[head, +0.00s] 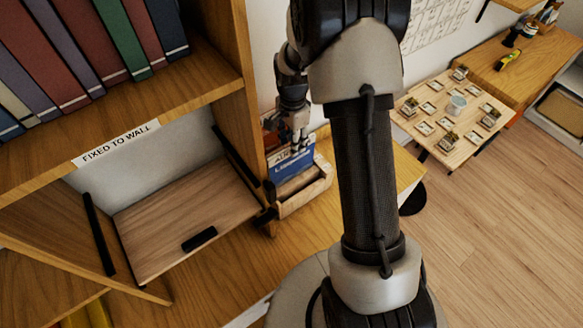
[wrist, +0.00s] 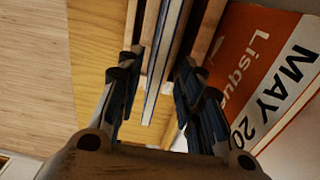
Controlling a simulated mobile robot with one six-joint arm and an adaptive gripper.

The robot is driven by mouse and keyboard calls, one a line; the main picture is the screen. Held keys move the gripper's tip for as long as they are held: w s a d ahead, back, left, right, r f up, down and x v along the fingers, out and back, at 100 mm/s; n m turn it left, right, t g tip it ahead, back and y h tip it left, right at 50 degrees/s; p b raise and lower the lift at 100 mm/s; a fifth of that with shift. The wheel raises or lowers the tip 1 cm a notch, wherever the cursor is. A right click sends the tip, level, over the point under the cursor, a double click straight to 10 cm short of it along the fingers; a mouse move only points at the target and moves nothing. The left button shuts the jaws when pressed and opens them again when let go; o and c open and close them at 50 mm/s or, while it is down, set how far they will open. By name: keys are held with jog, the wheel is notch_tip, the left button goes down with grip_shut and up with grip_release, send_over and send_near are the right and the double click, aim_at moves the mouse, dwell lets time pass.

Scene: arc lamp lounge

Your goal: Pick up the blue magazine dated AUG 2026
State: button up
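The blue magazine (head: 292,164) stands in a wooden holder (head: 304,191) in the head view, with its upper part showing; the letters "AU" are partly legible on its cover. My gripper (head: 297,144) is just above it, pointing down. In the wrist view my gripper (wrist: 157,88) has its two fingers apart, one on each side of a thin blue and pale magazine edge (wrist: 163,65). There is a gap to each finger. I cannot tell how far down the fingers reach. An orange and white magazine (wrist: 262,65) marked "MAY 20" lies to the right of the fingers.
A shelf unit with upright books (head: 90,50) and an open flap compartment (head: 185,220) stands left of the holder. A low table (head: 452,115) with small pots and cards is at the right, before a wooden cabinet (head: 520,65). The floor (head: 500,220) at the lower right is clear.

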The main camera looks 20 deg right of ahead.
send_over(292, 168)
notch_tip(292, 168, down, 6)
jog(key=shift+w+d+f+b, duration=0.15)
jog(key=shift+w+f+b, duration=0.15)
jog(key=shift+w+f, duration=0.1)
jog(key=shift+c, duration=0.3)
grip_shut()
dwell(0.5)
